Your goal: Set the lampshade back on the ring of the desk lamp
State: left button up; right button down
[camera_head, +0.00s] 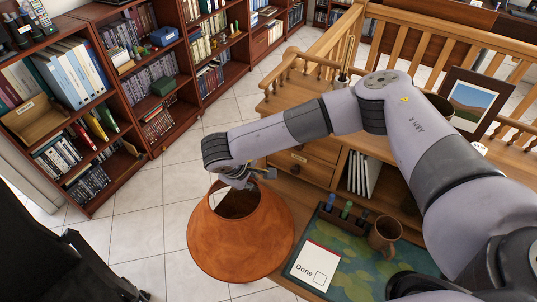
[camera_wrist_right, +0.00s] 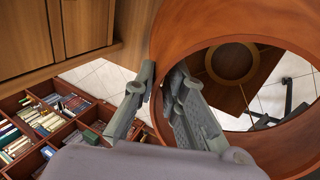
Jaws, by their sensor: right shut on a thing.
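The lampshade (camera_head: 240,245) is an orange-brown cone, wide end down, held in the air beside the desk's left edge. My right gripper (camera_head: 240,182) is shut on its upper rim at the far side. In the right wrist view the lampshade (camera_wrist_right: 230,20) fills the right side, with one finger of the right gripper (camera_wrist_right: 163,85) outside the wall and one inside. Through its opening a round wooden piece (camera_wrist_right: 232,62) shows; I cannot tell if it belongs to the lamp. The lamp's ring is not clearly visible in the head view. My left gripper is not in view.
The desk has a green patterned mat (camera_head: 350,260), a "Done" card (camera_head: 312,266), a brown mug (camera_head: 385,236), pens in a holder (camera_head: 345,212) and a picture frame (camera_head: 468,105). Bookshelves (camera_head: 150,75) line the left. A black chair (camera_head: 50,250) stands at lower left. Tiled floor lies between.

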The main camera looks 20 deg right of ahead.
jog(key=w+d, duration=0.1)
jog(key=w+d+p, duration=0.1)
jog(key=shift+d+r, duration=0.2)
jog(key=shift+d, duration=0.1)
jog(key=shift+w+d+f, duration=0.1)
jog(key=shift+w+d, duration=0.15)
jog(key=shift+w, duration=0.05)
pick_arm(q)
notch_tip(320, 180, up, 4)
jog(key=p, duration=0.2)
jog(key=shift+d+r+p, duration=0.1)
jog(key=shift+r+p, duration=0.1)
jog(key=shift+p, duration=0.1)
pick_arm(e)
jog(key=d, duration=0.1)
jog(key=w+d+f, duration=0.1)
jog(key=w+d, duration=0.1)
jog(key=shift+w+d+f, duration=0.1)
jog(key=shift+w+f, duration=0.15)
jog(key=shift+f, duration=0.05)
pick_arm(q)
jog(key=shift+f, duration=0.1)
pick_arm(e)
jog(key=shift+f, duration=0.1)
jog(key=c, duration=2.1)
grip_release()
jog(key=shift+f, duration=0.1)
jog(key=o, duration=0.5)
jog(key=shift+c, duration=0.2)
